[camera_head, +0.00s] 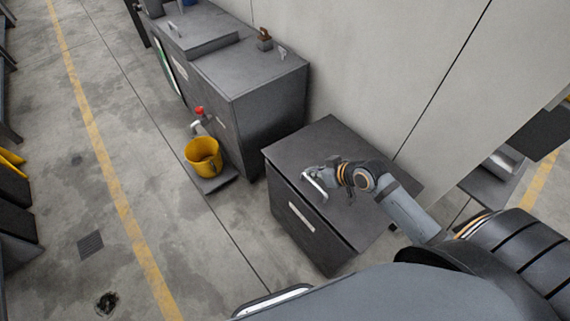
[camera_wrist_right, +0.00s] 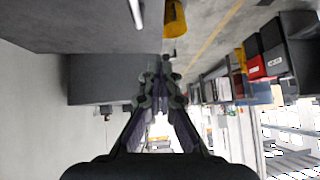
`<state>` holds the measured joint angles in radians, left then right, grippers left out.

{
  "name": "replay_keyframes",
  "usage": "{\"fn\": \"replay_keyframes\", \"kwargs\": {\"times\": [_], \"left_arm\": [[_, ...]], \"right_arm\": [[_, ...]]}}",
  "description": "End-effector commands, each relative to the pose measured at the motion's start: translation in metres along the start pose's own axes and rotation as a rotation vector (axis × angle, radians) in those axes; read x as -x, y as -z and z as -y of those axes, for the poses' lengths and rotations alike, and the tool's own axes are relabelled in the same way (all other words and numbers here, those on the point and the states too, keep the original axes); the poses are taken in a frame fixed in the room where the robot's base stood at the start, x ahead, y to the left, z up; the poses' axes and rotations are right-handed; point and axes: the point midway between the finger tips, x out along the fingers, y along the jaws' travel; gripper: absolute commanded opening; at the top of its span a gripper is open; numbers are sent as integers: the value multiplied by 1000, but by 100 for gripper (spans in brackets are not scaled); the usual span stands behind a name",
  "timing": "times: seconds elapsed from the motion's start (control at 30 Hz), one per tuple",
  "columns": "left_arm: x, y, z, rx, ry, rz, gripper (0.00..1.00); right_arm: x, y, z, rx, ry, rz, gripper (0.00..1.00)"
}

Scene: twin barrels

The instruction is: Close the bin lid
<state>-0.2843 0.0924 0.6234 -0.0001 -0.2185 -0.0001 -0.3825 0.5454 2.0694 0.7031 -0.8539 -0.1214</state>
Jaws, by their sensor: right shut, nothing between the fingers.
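The bin is a dark grey box (camera_head: 298,222) against the wall, with a pale label on its front. Its flat dark grey lid (camera_head: 318,139) lies across the top and looks down or nearly down; I cannot tell if a small gap is left at the front edge. A pale bar handle (camera_head: 314,186) is at the lid's front edge, and it shows at the top of the right wrist view (camera_wrist_right: 135,14). My right gripper (camera_head: 325,177) is shut and empty, just over the lid beside the handle; I cannot tell whether it touches. My left gripper is not in view.
A larger grey cabinet (camera_head: 270,103) stands left of the bin, with a red-handled tap (camera_head: 199,113) and a yellow bucket (camera_head: 203,156) at its front. The wall (camera_head: 365,65) is close behind the bin. The concrete floor (camera_head: 165,215) in front is clear.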

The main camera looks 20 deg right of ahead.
Motion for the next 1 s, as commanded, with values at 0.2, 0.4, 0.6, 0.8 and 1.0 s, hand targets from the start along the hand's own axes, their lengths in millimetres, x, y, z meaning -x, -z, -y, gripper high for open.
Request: {"fn": "replay_keyframes", "kwargs": {"times": [0.2, 0.4, 0.6, 0.8, 1.0], "left_arm": [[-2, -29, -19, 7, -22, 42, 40], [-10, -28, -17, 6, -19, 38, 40], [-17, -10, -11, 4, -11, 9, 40], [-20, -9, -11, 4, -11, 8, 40], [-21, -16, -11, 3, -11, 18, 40]], "right_arm": [[-11, -1, -1, -4, -2, -4, 0], [-50, 0, 0, -7, 1, -6, 0], [-93, 0, 0, -5, 1, -4, 0], [-119, -18, 0, -1, 0, 0, 0], [-129, -27, 0, 0, 0, -2, 0]]}}
